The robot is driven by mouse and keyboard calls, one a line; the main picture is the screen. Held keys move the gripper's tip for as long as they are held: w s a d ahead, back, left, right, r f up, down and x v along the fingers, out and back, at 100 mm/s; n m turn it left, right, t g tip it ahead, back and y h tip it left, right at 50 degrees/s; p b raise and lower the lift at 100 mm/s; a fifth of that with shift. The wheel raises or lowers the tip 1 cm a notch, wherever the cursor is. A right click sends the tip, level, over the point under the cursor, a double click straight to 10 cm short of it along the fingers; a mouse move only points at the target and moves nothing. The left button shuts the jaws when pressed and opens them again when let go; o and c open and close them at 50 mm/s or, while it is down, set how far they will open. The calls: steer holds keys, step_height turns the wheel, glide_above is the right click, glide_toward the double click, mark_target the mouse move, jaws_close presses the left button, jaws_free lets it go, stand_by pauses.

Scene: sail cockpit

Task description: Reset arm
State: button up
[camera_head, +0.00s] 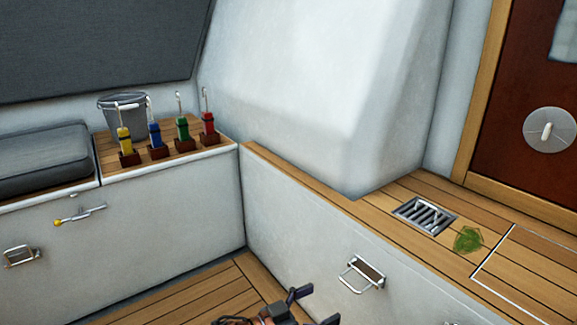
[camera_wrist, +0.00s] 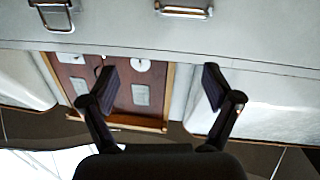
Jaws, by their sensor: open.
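My gripper (camera_head: 315,305) shows at the bottom edge of the head view, low over the wooden floor and in front of the white locker wall. Its two dark fingers are spread apart with nothing between them. In the wrist view my gripper (camera_wrist: 160,86) is also open and empty. Behind its fingers that view shows a brown door panel (camera_wrist: 120,92) and white walls, at a distance. No object touches the fingers in either view.
A bench holds a grey bucket (camera_head: 124,118) and several coloured handles in wooden blocks, such as the red one (camera_head: 209,124). A metal grate (camera_head: 424,216) and a green crumpled item (camera_head: 467,239) are on the right ledge. A locker handle (camera_head: 362,275) juts out near my gripper.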

steer(key=s+d+r+g+y+p, duration=0.2)
steer(key=s+d+r+g+p, duration=0.2)
steer(key=d+r+p, duration=0.4)
steer(key=s+d+r+n+g+y+p, duration=0.1)
steer(key=s+d+r+g+p, duration=0.2)
steer(key=r+p, duration=0.5)
steer(key=s+d+r+g+y+p, duration=0.2)
steer(key=s+d+r+g+p, duration=0.3)
steer(key=r, duration=0.6)
steer(key=s+a+r+n+y+p, duration=0.1)
steer(key=s+r+n+y+p, duration=0.2)
steer(key=r+p, duration=0.5)
steer(key=s+a+r+n+t+y+p, duration=0.1)
steer(key=s+a+r+n+y+p, duration=0.1)
steer(key=s+r+p, duration=0.3)
steer(key=s+a+r+n+y+p, duration=0.1)
steer(key=s+r+n+y+p, duration=0.3)
steer(key=r+p, duration=0.7)
steer(key=shift+a+r+n+t+y+p, duration=0.3)
steer(key=shift+n+t+y, duration=0.1)
steer(key=shift+n+y, duration=0.2)
steer(key=shift+f, duration=0.1)
